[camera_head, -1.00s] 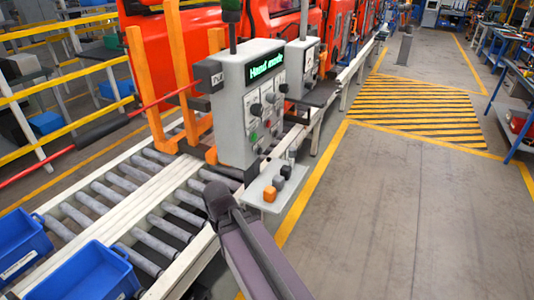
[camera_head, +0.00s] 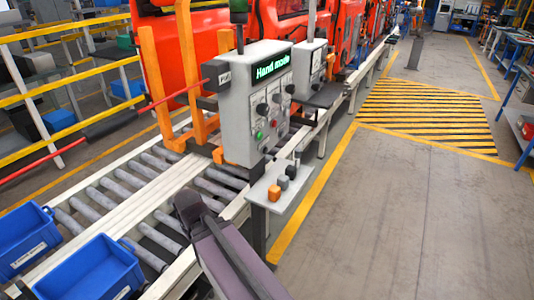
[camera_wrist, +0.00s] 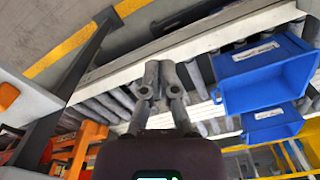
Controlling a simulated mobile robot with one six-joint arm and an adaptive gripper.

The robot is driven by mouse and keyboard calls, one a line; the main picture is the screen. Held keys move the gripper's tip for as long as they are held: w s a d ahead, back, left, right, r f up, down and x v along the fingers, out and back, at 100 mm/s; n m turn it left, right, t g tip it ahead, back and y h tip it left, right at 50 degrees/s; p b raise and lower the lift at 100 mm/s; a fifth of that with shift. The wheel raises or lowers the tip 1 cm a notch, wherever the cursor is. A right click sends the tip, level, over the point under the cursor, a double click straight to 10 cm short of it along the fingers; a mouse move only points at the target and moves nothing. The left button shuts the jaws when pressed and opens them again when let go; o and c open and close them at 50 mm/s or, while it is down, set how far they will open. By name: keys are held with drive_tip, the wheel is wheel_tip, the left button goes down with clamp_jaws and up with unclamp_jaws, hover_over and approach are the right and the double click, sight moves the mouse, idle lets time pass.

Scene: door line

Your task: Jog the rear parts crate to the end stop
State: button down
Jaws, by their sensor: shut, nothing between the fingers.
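Two blue crates stand on the roller line at lower left in the head view. The rear one (camera_head: 42,240) is farther from the aisle, and the front one (camera_head: 85,272) is nearer. Both have white labels; the wrist view shows the front crate (camera_wrist: 262,90) and the rear crate (camera_wrist: 282,130) at right. No clear end stop can be picked out. A grey control box (camera_head: 257,110) reads "Hand mode" and bears several knobs and buttons. My gripper (camera_head: 186,203) is shut and empty, over the line's near side; its fingers (camera_wrist: 155,85) show together in the wrist view, apart from the crates.
A small shelf (camera_head: 262,205) with an orange button and darker ones juts out below the box. Orange posts (camera_head: 190,75) and a red bar (camera_head: 45,158) stand behind it. Rollers (camera_head: 125,180) fill the line. The aisle floor (camera_head: 400,220) at right is clear.

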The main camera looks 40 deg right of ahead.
drive_tip(key=shift+a, duration=0.45)
drive_tip(key=w+d+m+t+y+b, duration=0.3)
drive_tip(key=w+d+m+y, duration=0.15)
drive_tip(key=d+m, duration=0.5)
drive_tip(key=w+d+m+t+y+b, duration=0.35)
drive_tip(key=w+d+m, duration=0.25)
drive_tip(key=d+m, duration=0.3)
drive_tip(key=s+d+r+m+t+b, duration=0.1)
drive_tip(key=d+r+m+t, duration=0.1)
drive_tip(key=d, duration=0.7)
drive_tip(key=s+d+r+m+t+b, duration=0.2)
drive_tip(key=d+m, duration=0.4)
drive_tip(key=d, duration=0.4)
drive_tip(key=s+d+r+m+t+b, duration=0.1)
drive_tip(key=s+d+r+m+t, duration=0.1)
drive_tip(key=d+t, duration=0.4)
drive_tip(key=d+r+m, duration=0.1)
drive_tip(key=d+m, duration=0.1)
drive_tip(key=d, duration=0.2)
drive_tip(key=shift+s+r+m+h+b, duration=0.15)
drive_tip(key=shift+r+m+h+b, duration=0.1)
drive_tip(key=shift+m+h+b, duration=0.1)
